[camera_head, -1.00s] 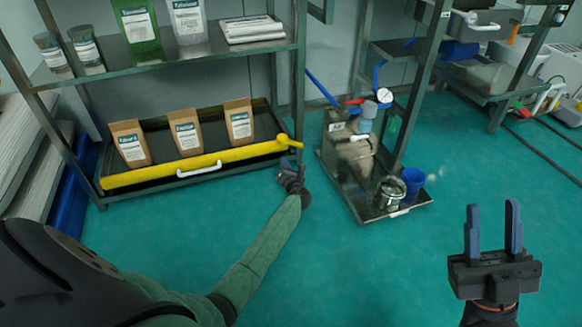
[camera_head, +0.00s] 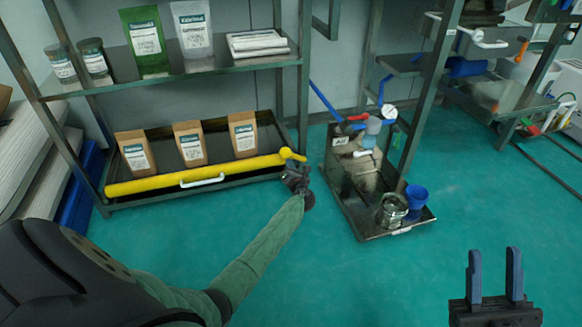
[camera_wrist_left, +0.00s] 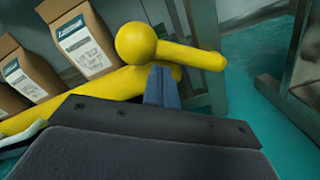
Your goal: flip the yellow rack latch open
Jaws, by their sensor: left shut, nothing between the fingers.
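The yellow latch (camera_head: 289,154) sits at the right end of the yellow bar (camera_head: 200,174) across the lower shelf front. In the left wrist view the latch (camera_wrist_left: 190,56) is a round knob with an arm reaching right. My left gripper (camera_head: 295,170) is just in front of and below the latch. Its blue fingertips (camera_wrist_left: 162,86) are shut and empty, close under the latch arm beside the knob; I cannot tell whether they touch it. My right gripper (camera_head: 494,275) is open and empty over the floor at lower right.
Brown bags (camera_head: 190,145) stand on a dark tray behind the bar, which has a white handle (camera_head: 202,180). A metal rack post (camera_head: 304,90) rises right of the latch. A low cart (camera_head: 350,180) with a blue cup (camera_head: 416,195) stands further right. Green floor in front is clear.

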